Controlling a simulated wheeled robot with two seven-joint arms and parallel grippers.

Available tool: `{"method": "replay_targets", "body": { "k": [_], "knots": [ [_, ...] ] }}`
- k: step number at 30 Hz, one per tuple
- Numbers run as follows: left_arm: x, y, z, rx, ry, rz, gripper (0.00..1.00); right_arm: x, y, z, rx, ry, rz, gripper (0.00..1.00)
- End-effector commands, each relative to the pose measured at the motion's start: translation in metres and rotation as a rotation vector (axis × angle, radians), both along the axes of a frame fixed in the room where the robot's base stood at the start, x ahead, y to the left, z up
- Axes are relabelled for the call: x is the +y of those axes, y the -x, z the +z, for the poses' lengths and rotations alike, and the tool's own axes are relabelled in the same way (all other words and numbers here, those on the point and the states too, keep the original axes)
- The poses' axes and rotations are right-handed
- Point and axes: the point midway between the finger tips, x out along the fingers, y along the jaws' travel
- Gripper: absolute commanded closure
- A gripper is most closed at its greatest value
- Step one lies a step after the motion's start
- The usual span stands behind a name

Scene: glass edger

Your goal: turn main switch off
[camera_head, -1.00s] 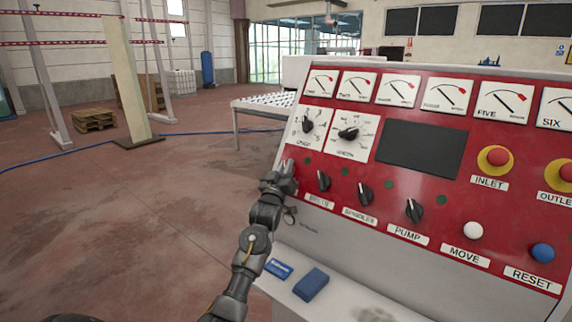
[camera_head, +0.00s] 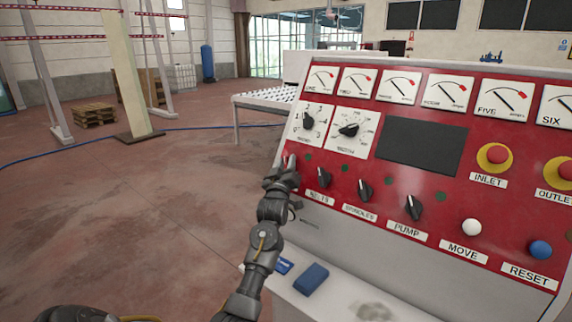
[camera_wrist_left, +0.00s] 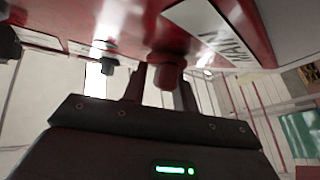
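The main switch is a reddish knob (camera_wrist_left: 167,72) on the red panel in the left wrist view, beside a white label reading MAIN (camera_wrist_left: 212,32). My left gripper (camera_head: 282,172) is at that edge. In the left wrist view its two fingers (camera_wrist_left: 162,88) stand apart, with the knob between and just beyond their tips. I cannot tell whether they touch it. My right gripper is not in view.
The red control panel (camera_head: 330,215) has black knobs for spindles (camera_head: 365,189) and pump (camera_head: 413,207), more buttons and a row of gauges. A blue block (camera_head: 311,279) lies on the ledge below. Open floor (camera_head: 130,220) lies to the left.

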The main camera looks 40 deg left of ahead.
Motion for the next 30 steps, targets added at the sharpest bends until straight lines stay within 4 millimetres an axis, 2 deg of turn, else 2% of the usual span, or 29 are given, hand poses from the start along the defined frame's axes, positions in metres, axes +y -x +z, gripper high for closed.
{"method": "replay_targets", "body": {
  "k": [9,13,24,30],
  "knots": [
    [0.001,0.001,-0.001,0.001,0.000,0.002,0.64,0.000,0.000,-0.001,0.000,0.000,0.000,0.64],
    [-0.003,0.008,-0.006,0.000,0.000,0.001,0.64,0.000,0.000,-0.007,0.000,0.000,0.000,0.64],
    [-0.034,0.066,-0.032,0.001,0.001,0.001,0.64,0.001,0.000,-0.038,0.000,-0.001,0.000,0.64],
    [-0.045,0.085,-0.038,0.003,0.001,0.001,0.64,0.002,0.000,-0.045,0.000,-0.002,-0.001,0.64]
  ]
}}
